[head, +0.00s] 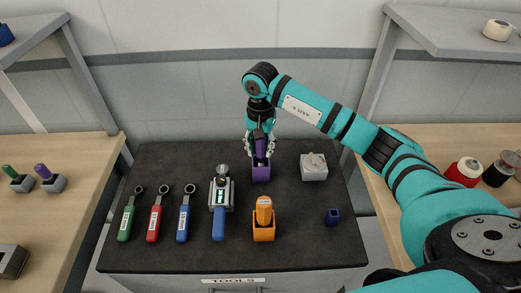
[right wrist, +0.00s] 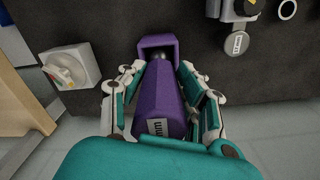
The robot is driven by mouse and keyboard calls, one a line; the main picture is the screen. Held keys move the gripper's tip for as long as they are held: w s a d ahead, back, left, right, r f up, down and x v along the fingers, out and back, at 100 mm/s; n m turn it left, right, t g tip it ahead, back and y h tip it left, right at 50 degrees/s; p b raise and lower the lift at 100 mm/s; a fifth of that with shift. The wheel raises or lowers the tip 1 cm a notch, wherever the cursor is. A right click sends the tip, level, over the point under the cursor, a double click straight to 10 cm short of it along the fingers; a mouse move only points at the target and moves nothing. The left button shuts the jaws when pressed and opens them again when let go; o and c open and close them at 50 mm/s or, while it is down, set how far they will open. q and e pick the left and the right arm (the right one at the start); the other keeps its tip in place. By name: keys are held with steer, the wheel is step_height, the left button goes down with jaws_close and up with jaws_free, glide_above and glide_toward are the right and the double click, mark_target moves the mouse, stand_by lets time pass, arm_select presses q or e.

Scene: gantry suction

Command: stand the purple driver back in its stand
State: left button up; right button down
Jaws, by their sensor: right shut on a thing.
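The purple driver (head: 261,145) is upright in my right gripper (head: 260,152), which is shut on its handle. In the right wrist view the driver (right wrist: 160,100) lies between the fingers, its butt end towards the camera. The purple stand (head: 261,174) is on the dark tool mat directly below the gripper. In the right wrist view the stand (right wrist: 146,44) shows its open top, and the driver's metal shaft is at that opening. How deep the shaft sits is hidden by the handle. My left gripper is not in view.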

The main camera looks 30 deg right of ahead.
mark_target(261, 155)
step_height(261, 155, down, 2)
steer(key=shift+f, duration=0.35)
steer(key=shift+f+b, duration=0.3)
steer(key=shift+b, duration=0.3)
steer(key=c, duration=1.2)
jaws_free()
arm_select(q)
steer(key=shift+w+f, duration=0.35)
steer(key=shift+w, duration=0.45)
arm_select(e)
steer(key=shift+o, duration=1.4)
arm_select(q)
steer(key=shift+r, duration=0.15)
arm_select(e)
steer(key=shift+r, duration=0.15)
